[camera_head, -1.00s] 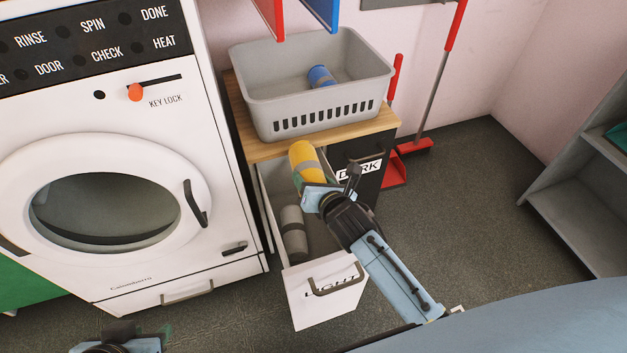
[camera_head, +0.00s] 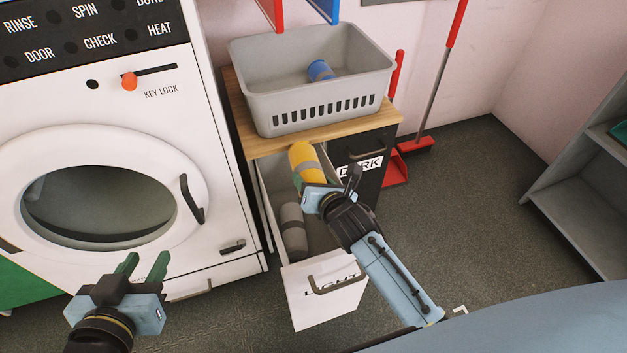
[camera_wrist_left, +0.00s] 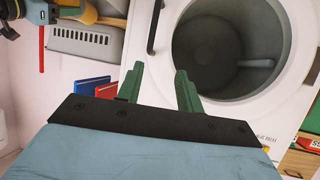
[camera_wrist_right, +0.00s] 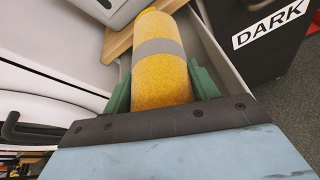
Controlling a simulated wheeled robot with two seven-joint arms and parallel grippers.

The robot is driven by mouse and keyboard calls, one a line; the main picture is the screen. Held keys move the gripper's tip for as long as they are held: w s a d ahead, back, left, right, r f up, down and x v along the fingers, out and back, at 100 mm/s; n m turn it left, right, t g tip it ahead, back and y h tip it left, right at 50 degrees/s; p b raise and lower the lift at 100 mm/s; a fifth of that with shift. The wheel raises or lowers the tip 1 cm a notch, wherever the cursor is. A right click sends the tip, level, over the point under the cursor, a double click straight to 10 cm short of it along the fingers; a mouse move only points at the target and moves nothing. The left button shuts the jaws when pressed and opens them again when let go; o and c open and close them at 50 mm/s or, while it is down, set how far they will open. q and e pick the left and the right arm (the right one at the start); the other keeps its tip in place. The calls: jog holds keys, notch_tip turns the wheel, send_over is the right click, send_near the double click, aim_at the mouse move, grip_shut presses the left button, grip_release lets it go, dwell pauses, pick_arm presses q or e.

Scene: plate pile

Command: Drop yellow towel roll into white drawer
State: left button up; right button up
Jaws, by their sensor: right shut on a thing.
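The yellow towel roll (camera_head: 303,158) with a grey band is held by my right gripper (camera_head: 312,184), above the open white drawer. In the right wrist view the yellow roll (camera_wrist_right: 160,75) sits between the two green fingers. The white drawer (camera_head: 322,292), labelled LIGHT, is pulled out and holds a grey towel roll (camera_head: 292,230). My left gripper (camera_head: 142,268) is raised in front of the washing machine, its green fingers apart and empty. The left wrist view also shows these open fingers (camera_wrist_left: 158,88).
A grey basket (camera_head: 310,88) with a blue roll (camera_head: 320,72) stands on the wooden top. A black drawer front labelled DARK (camera_head: 366,160) is beside the white drawer. The washing machine (camera_head: 100,200) is at left, grey shelves (camera_head: 580,200) at right.

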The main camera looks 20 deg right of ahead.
jog(key=o, duration=1.2)
jog(key=shift+c, duration=0.2)
jog(key=p+v, duration=0.2)
jog(key=v, duration=0.1)
jog(key=shift+s+r, duration=0.1)
jog(key=shift+s, duration=0.15)
pick_arm(q)
jog(key=s+a+f+g+y+p, duration=0.1)
jog(key=s+a+f+g+p, duration=0.1)
jog(key=f, duration=0.5)
jog(key=s+a+f+g+y+p, duration=0.1)
jog(key=s+a+f+g+y, duration=0.1)
jog(key=s+a+f+g, duration=0.2)
jog(key=shift+s+a+f+n+g+p, duration=0.35)
jog(key=shift+s+f+g, duration=1)
jog(key=shift+s+g, duration=0.75)
pick_arm(e)
jog(key=v, duration=0.9)
jog(key=shift+s, duration=0.35)
pick_arm(q)
jog(key=shift+s+t, duration=0.25)
jog(key=shift+t, duration=0.05)
pick_arm(e)
jog(key=shift+d+r, duration=0.1)
jog(key=shift+r, duration=0.05)
